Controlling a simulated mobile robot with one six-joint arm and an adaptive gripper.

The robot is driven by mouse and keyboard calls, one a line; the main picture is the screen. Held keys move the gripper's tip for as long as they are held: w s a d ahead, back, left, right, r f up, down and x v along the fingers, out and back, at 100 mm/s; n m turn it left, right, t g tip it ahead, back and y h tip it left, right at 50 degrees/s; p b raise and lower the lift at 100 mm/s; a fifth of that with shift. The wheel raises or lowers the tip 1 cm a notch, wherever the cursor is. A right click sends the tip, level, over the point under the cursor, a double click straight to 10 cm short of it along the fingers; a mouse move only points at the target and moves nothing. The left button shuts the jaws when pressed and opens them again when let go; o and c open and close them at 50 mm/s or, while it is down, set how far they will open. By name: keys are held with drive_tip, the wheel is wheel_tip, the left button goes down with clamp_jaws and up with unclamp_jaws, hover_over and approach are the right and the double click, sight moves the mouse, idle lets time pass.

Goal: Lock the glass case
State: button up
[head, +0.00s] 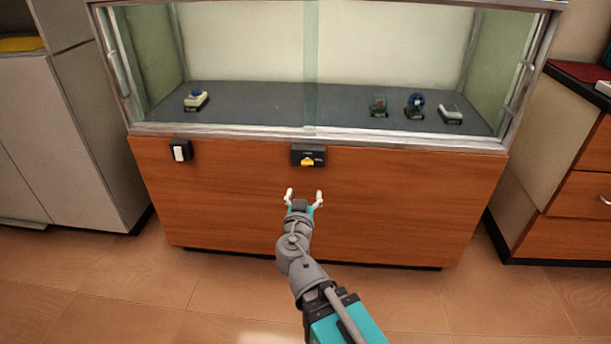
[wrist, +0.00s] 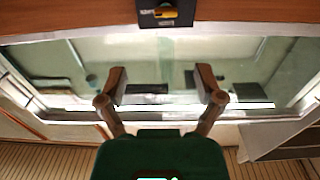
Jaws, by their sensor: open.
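The glass case (head: 310,137) stands ahead of me on a wooden base, its glass panes closed across the front in the head view. A black lock box (head: 297,152) with an orange-yellow knob (head: 308,161) is fixed at the top middle of the base, just under the metal frame. The knob lies horizontal; its small labels are unreadable. The lock box also shows at the top of the wrist view (wrist: 147,19). My gripper (head: 304,192) is open and empty, below the lock box and apart from it in the head view. Its two fingers (wrist: 160,76) are spread in the wrist view.
A black plate with a white rocker switch (head: 180,152) is on the base, left of the lock. Several small exhibits, including a blue round one (head: 415,103), stand inside the case. Grey cabinets (head: 60,130) are at left, wooden drawers (head: 575,190) at right. The floor (head: 230,290) is clear.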

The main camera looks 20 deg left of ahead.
sight(307, 164)
drive_tip(key=shift+s+a+f, duration=0.15)
drive_tip(key=shift+s+a, duration=0.05)
drive_tip(key=shift+a, duration=0.15)
drive_tip(key=shift+w, duration=0.1)
drive_tip(key=x, duration=1.3)
drive_tip(key=shift+w+a, duration=0.15)
drive_tip(key=shift+w, duration=0.15)
